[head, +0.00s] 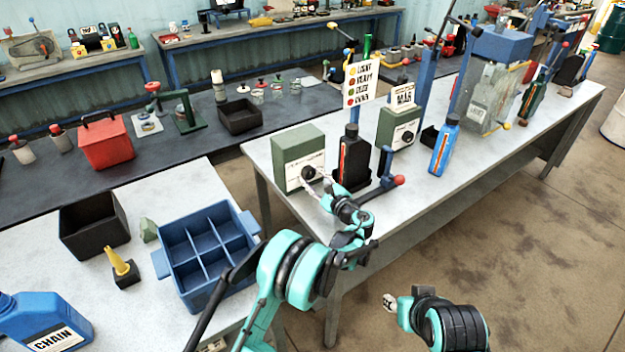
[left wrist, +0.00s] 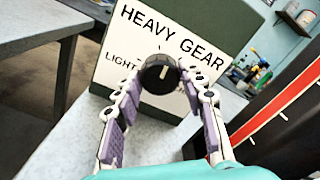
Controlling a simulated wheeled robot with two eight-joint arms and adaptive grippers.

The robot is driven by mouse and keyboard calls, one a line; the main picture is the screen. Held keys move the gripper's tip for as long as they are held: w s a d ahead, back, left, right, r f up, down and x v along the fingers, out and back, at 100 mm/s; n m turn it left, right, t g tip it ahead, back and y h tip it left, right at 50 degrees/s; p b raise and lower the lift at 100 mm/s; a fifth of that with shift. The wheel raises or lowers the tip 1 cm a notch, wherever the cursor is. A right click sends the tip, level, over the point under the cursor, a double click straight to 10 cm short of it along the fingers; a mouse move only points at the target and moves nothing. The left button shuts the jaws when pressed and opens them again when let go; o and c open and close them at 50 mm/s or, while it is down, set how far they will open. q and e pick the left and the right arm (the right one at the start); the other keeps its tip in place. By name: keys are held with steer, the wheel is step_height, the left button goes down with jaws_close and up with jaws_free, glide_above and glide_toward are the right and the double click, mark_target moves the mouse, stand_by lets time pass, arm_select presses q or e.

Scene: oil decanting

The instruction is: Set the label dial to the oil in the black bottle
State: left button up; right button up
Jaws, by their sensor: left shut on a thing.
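A green box with a white face (head: 299,158) stands at the near left of the right-hand table and carries the label dial. In the left wrist view the black dial knob (left wrist: 160,73) has a white mark pointing roughly up, between the words HEAVY and GEAR. LIGHT is at its left; any fourth word is hidden by a finger. My left gripper (left wrist: 160,85) is shut on the knob. The black bottle (head: 354,160), with an orange-red strip, stands upright right of the box. My right gripper (head: 390,302) is over the floor, away from the table; its fingers are unclear.
A sign with coloured dots and oil names (head: 362,83) rises behind the bottle. A second green box (head: 384,125) with a dial and a blue bottle (head: 444,147) stand farther right. A red-knobbed lever (head: 398,180) is near my left gripper. A blue divided crate (head: 205,225) is on the left table.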

arm_select(q)
steer(key=m+b, duration=0.1)
steer(key=m, duration=0.3)
steer(key=shift+m, duration=0.4)
steer(key=m, duration=0.5)
steer(key=shift+b, duration=0.35)
steer(key=m, duration=0.4)
steer(key=shift+m, duration=0.4)
steer(key=shift+m+b, duration=0.4)
steer(key=shift+m, duration=2)
steer(key=o, duration=1.2)
steer(key=shift+c, duration=0.2)
steer(key=v, duration=1.2)
